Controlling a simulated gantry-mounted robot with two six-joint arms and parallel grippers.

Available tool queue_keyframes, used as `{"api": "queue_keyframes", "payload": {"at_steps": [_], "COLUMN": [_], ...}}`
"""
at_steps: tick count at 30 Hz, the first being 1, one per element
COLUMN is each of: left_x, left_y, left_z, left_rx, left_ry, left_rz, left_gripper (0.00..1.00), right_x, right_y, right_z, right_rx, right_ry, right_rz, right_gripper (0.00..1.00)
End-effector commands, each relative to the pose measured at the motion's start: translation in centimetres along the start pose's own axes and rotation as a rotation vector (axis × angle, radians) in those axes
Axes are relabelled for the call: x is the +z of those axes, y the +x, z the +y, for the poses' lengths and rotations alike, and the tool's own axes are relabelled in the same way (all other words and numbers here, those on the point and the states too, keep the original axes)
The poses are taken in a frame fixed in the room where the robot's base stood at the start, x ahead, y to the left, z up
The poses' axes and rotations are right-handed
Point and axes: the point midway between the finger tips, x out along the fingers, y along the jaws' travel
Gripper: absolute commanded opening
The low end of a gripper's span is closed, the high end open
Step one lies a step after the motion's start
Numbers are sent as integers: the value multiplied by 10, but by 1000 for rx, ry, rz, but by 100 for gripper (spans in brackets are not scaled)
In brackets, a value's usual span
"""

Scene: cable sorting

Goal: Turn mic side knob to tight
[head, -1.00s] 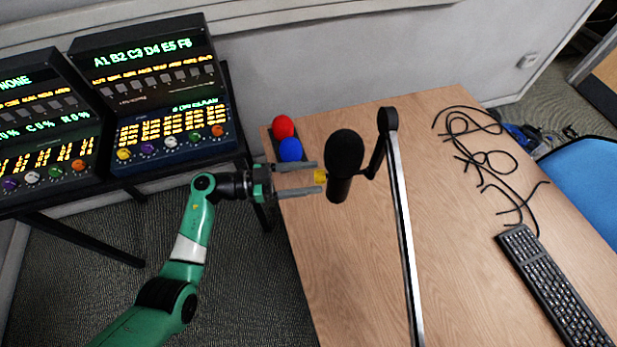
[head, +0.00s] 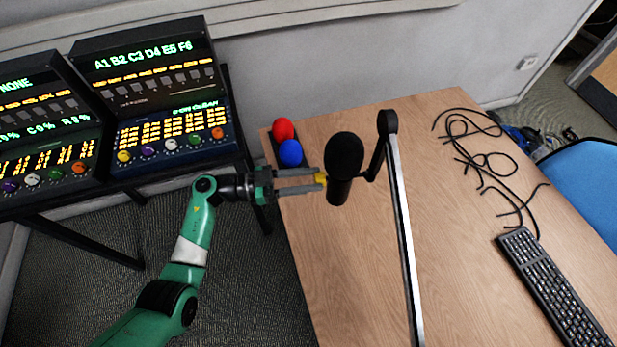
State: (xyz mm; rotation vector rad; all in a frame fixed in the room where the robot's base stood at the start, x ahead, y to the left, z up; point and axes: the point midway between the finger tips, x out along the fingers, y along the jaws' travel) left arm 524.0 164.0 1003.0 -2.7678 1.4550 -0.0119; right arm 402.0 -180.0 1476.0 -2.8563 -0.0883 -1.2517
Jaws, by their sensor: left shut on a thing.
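The black microphone (head: 343,158) hangs upright from its boom arm over the left part of the table. A yellow side knob (head: 321,179) sticks out of its left side. My left gripper (head: 318,181) comes in from the left and is shut on the yellow knob, its two grey fingers closed in around it. The fingers partly hide the knob, and I cannot tell which way the knob is turned. My right gripper does not show.
The silver and black boom arm (head: 403,220) stands right of the microphone. Red (head: 283,129) and blue (head: 290,153) foam balls sit behind the gripper. Black cables (head: 480,155) and a keyboard (head: 560,290) lie on the right. Lit consoles (head: 160,95) stand left. The table's middle (head: 455,260) is clear.

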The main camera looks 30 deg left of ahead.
Motion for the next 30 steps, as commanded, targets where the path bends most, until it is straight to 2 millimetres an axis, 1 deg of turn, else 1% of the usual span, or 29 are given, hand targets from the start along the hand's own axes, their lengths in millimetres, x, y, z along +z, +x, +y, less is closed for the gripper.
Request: {"api": "queue_keyframes", "payload": {"at_steps": [5,11,21,30], "left_x": [-1,-2,0,1], "left_y": [0,0,0,0], "left_z": [0,1,2,2], "left_rx": [0,0,0,0], "left_ry": [56,185,498,785], "left_rz": [0,1,1,2], "left_gripper": [0,0,0,0], "right_x": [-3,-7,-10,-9], "right_y": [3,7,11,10], "right_z": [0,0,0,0], "right_rx": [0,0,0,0], "right_ry": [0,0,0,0], "right_rz": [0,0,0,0], "right_gripper": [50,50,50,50]}}
